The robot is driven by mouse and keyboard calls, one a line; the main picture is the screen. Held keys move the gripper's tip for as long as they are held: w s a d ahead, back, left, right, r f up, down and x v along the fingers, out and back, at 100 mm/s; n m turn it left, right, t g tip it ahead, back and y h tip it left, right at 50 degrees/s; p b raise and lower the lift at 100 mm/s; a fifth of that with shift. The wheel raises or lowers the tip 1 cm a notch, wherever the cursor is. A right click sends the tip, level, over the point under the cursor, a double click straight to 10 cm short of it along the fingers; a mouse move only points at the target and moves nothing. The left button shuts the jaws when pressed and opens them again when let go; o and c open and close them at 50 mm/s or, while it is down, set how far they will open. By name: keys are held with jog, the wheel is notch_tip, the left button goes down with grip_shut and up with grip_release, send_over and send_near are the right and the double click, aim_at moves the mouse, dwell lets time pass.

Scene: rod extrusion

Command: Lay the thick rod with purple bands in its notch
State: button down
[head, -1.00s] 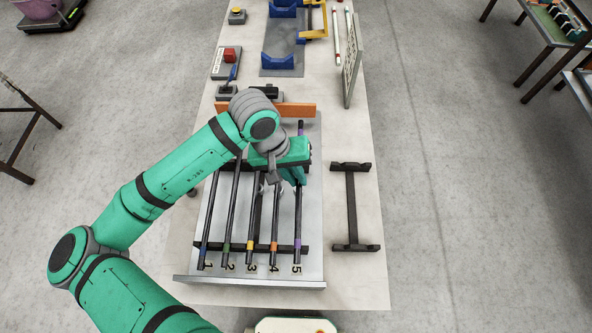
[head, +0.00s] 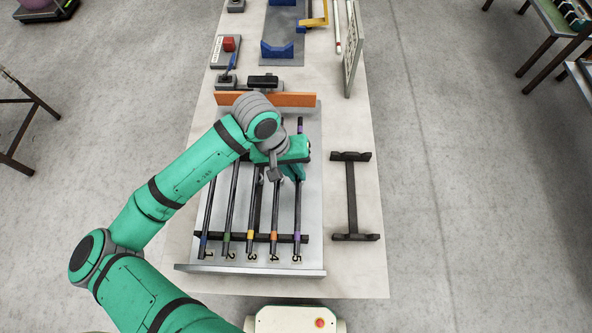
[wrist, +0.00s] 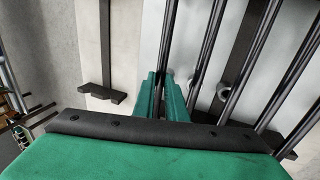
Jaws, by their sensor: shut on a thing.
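The thick dark rod with purple bands (head: 298,210) is the rightmost in the row, over the spot numbered 5. Its near purple band shows at the right end of the near dark notched bar (head: 265,238). In the wrist view, the rod (wrist: 173,35) runs down between the green fingers (wrist: 165,95). I cannot tell whether the rod rests in the notch or hangs slightly above it.
An orange board (head: 290,100) stands behind. An empty dark H-shaped stand (head: 351,195) is at the right. Bare table (head: 345,275) lies in front of it.

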jog(key=c, duration=1.7)
grip_release()
jog(key=shift+w, duration=0.1)
jog(key=shift+a, duration=0.1)
jog(key=v, duration=1)
jog(key=shift+r, duration=0.4)
